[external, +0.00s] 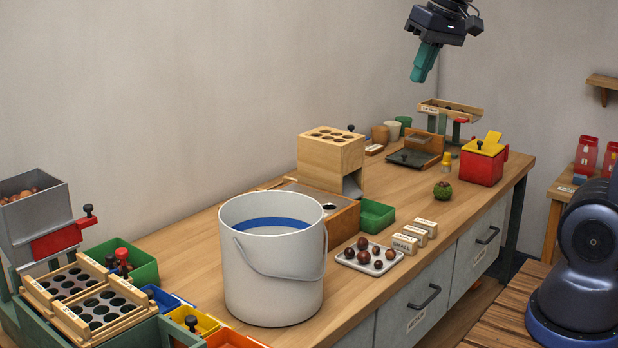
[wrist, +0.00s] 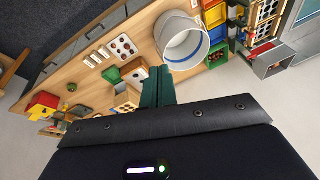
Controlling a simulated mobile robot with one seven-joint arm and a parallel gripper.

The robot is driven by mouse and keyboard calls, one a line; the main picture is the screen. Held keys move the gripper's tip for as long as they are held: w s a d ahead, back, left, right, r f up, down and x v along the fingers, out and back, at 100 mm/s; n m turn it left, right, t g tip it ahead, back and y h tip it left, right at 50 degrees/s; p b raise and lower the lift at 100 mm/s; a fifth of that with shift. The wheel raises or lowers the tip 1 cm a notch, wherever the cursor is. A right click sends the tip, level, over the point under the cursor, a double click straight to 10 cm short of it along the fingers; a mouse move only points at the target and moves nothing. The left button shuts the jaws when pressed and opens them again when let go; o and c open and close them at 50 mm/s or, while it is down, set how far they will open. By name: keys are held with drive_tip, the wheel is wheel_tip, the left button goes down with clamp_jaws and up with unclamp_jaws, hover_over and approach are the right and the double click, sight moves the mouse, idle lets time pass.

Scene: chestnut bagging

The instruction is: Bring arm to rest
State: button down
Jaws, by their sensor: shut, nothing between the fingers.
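My gripper (external: 424,62) is raised high above the back right part of the workbench (external: 185,242) in the external view, with its teal fingers pointing down. The fingers are shut and hold nothing. In the wrist view my gripper (wrist: 158,88) shows as teal fingers close together, with the bench far below. Nothing touches the gripper. My arm's base (external: 590,270) stands at the right edge of the external view.
A white bucket (external: 255,270) stands at the bench front. A tray of chestnuts (external: 350,262), a wooden block with holes (external: 312,150), a green bin (external: 377,220) and a red box with yellow lid (external: 480,165) are also on the bench. The air around the gripper is clear.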

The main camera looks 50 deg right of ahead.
drive_tip(key=s+d+f+n, duration=0.1)
drive_tip(key=s+f, duration=0.1)
drive_tip(key=s, duration=0.3)
drive_tip(key=s+d+f+n+t+h, duration=0.1)
drive_tip(key=s+d+f+n, duration=0.1)
drive_tip(key=s, duration=0.4)
drive_tip(key=shift+d, duration=0.2)
idle(0.9)
